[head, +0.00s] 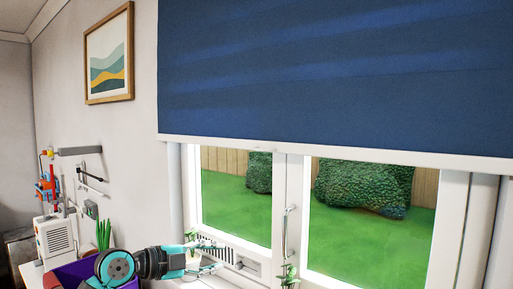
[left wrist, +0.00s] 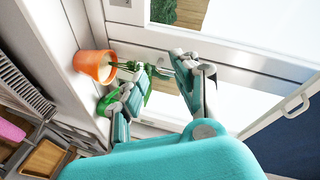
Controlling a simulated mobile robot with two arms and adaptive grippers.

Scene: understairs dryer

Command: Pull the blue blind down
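The blue blind (head: 335,75) covers the upper part of the window, and its white bottom rail (head: 370,155) hangs above the lower panes. In the left wrist view, a dark blue surface that looks like the blind (left wrist: 292,145) is at the lower right, with a pale loop-shaped handle (left wrist: 297,106) beside it. My left gripper (head: 215,260) is low in front of the window, well below the rail and apart from it. In the left wrist view its fingers (left wrist: 165,68) are spread, with nothing clearly held between them. My right gripper is out of view.
An orange plant pot (left wrist: 95,66) stands close to my left gripper on the sill side. A window handle (head: 287,230) stands on the middle frame. A purple box (head: 70,275) and a white appliance (head: 55,240) are at the lower left. A framed picture (head: 108,58) hangs on the wall.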

